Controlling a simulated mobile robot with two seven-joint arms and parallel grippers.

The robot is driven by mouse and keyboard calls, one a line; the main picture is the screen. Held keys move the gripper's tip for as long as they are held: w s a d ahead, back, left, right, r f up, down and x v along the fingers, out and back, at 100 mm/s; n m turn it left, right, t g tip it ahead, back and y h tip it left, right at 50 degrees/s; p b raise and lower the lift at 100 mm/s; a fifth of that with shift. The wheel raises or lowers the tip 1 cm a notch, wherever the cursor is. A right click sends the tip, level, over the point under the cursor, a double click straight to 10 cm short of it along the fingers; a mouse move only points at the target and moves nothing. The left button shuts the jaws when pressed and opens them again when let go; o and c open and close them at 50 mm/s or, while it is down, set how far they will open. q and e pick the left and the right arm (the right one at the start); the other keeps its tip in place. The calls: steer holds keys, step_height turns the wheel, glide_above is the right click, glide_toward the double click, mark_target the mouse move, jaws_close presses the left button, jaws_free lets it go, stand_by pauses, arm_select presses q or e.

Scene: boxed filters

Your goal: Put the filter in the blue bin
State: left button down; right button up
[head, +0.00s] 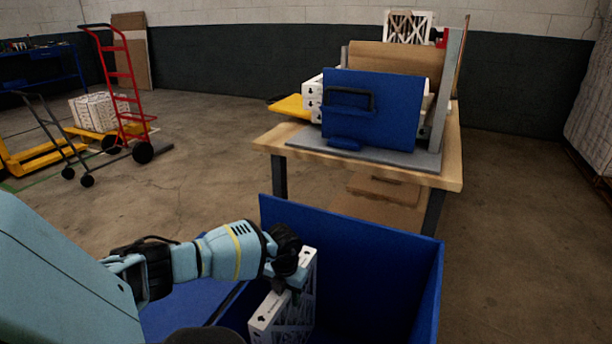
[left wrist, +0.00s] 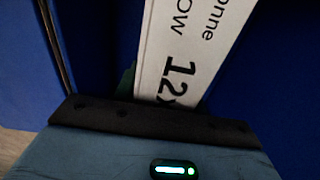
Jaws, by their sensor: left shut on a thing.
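A white boxed filter (head: 288,312) with a lattice side is inside the blue bin (head: 345,245), low between its walls. My left gripper (head: 287,283) reaches down into the bin and is shut on the filter's upper edge. In the left wrist view the filter (left wrist: 185,50) shows as a white strip with black print, running up from the gripper (left wrist: 150,108) with blue bin walls (left wrist: 265,60) on both sides. The filter's lower end is hidden, so I cannot tell whether it touches the bin floor. My right gripper is not in view.
A wooden table (head: 450,160) behind the bin holds a blue panel with a handle (head: 370,108), white boxes (head: 311,95) and a grey base plate (head: 400,168). A red hand truck (head: 125,80) and a yellow pallet jack (head: 40,155) stand at left. Floor at right is clear.

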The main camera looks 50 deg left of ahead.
arm_select(q)
steer(key=shift+a+f, duration=0.1)
steer(key=shift+a, duration=0.1)
steer(key=shift+s+d, duration=0.15)
steer(key=shift+s, duration=0.05)
steer(key=s+d+f+p, duration=0.1)
steer(key=s+d+f, duration=0.4)
steer(key=s+d, duration=0.5)
steer(key=shift+d+p, duration=0.3)
steer(key=shift+d, duration=0.65)
steer(key=shift+s, duration=0.1)
steer(key=shift+f, duration=0.2)
steer(key=c, duration=0.8)
jaws_free()
steer(key=shift+c, duration=0.2)
